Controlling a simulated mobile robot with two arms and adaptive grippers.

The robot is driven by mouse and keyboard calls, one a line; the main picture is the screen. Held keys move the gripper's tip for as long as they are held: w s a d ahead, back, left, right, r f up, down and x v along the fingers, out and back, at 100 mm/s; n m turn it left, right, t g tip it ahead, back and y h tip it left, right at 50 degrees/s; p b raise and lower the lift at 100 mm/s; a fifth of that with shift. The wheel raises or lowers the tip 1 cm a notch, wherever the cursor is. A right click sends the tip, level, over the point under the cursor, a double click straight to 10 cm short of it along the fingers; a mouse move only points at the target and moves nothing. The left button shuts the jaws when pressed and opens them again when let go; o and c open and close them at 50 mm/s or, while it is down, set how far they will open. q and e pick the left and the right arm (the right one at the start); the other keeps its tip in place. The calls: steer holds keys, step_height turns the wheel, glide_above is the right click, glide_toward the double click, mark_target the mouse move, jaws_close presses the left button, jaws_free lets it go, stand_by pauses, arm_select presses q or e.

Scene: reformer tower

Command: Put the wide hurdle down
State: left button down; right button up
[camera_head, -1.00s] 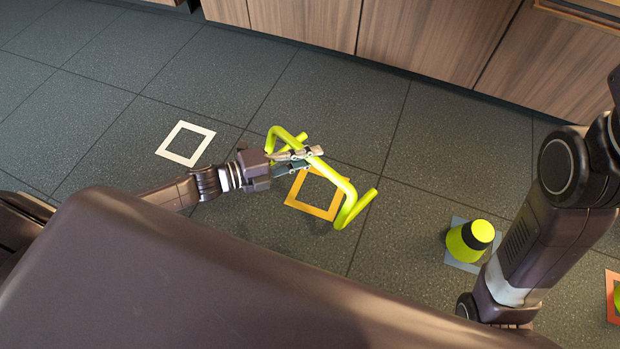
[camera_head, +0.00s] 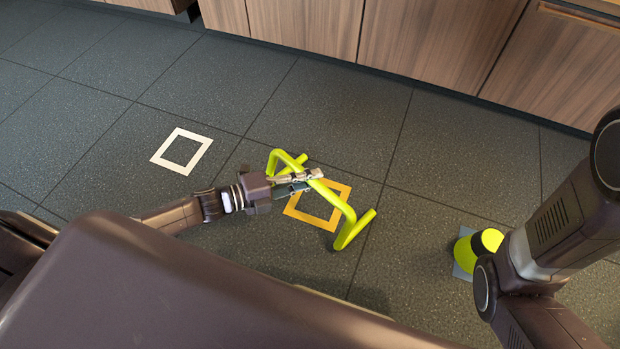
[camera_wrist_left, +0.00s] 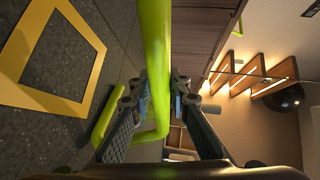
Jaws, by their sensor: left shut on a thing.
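The wide hurdle (camera_head: 336,200) is a yellow-green tube frame with a long top bar and bent feet at both ends. My left gripper (camera_head: 312,181) is shut on the middle of its top bar. The hurdle is over or at an orange square outline (camera_head: 335,222) on the floor; whether its feet touch the floor I cannot tell. In the left wrist view the bar of the hurdle (camera_wrist_left: 155,50) runs between the fingers of my left gripper (camera_wrist_left: 160,95), with the orange outline (camera_wrist_left: 85,95) to the left. My right gripper is out of view.
A white square outline (camera_head: 167,151) lies on the dark tiled floor at the left. Wooden cabinets (camera_head: 430,40) line the back. Floor between is clear.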

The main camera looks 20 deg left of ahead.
arm_select(q)
steer(key=c, duration=1.8)
jaws_free()
steer(key=shift+f, duration=0.1)
